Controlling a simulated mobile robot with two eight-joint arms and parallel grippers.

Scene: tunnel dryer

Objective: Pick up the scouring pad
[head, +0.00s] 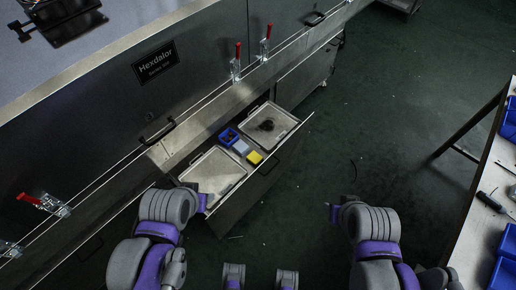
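An open drawer (233,209) extends from the dryer's metal front. A small yellow block (254,157) sits in its middle section, beside a pale blue-grey block (241,147) and a small blue bin (228,136). A dark, irregular clump (267,125) lies on the drawer's far tray (284,121). I cannot tell for certain which of these is the scouring pad. My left gripper (204,201) is near the drawer's near end, with its fingers mostly hidden by the arm. My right gripper (332,212) is over the floor, right of the drawer and apart from it. Its finger opening is unclear.
A second tray (213,175) lies in the drawer's near end. Red-handled clamps (236,66) and a bar handle (158,131) stick out from the dryer. A workbench (481,215) with blue bins stands at the right. The green floor between is mostly clear.

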